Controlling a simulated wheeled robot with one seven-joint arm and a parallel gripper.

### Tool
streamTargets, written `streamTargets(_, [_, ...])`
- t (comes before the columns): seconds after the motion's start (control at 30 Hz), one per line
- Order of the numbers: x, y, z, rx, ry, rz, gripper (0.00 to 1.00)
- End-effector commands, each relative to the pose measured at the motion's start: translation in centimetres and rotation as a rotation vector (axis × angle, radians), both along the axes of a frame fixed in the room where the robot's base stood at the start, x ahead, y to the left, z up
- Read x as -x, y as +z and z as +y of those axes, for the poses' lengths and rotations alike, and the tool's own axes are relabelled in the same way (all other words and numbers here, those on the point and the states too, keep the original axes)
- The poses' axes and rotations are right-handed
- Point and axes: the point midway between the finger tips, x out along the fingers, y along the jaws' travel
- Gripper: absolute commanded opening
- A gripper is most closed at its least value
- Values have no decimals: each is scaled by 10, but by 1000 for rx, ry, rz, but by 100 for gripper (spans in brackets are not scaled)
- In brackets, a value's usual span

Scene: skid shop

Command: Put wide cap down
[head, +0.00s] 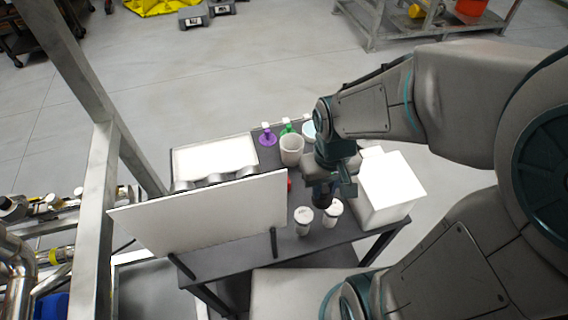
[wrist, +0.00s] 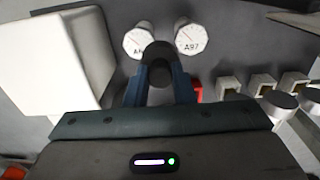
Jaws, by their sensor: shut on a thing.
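My gripper (wrist: 158,82) is shut on a dark round thing, which I take to be the wide cap (wrist: 158,52). In the head view my gripper (head: 322,190) is over the right part of the dark table (head: 262,252), with its tip near two white round-topped containers. The left container (head: 303,221) and right container (head: 333,212) stand close together. In the wrist view, the one marked A97 (wrist: 190,38) and its neighbour (wrist: 139,40) are just beyond the held cap. I cannot tell whether the cap touches anything beneath it.
A white box (head: 388,188) stands at the table's right end. An upright white panel (head: 205,217) crosses the front left. A white tray (head: 214,156), a white cup (head: 292,150), a purple-topped item (head: 268,137) and a green one (head: 288,129) are behind. Something red (wrist: 196,91) is partly hidden.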

Motion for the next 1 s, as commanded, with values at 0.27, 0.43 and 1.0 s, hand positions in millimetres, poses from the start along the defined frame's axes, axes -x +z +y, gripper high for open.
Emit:
streamTargets(0.27, [-27, -18, 9, 2, 4, 6, 6])
streamTargets(0.43, [-51, -32, 15, 1, 2, 4, 6])
streamTargets(1.0, [-111, -69, 32, 0, 0, 0, 6])
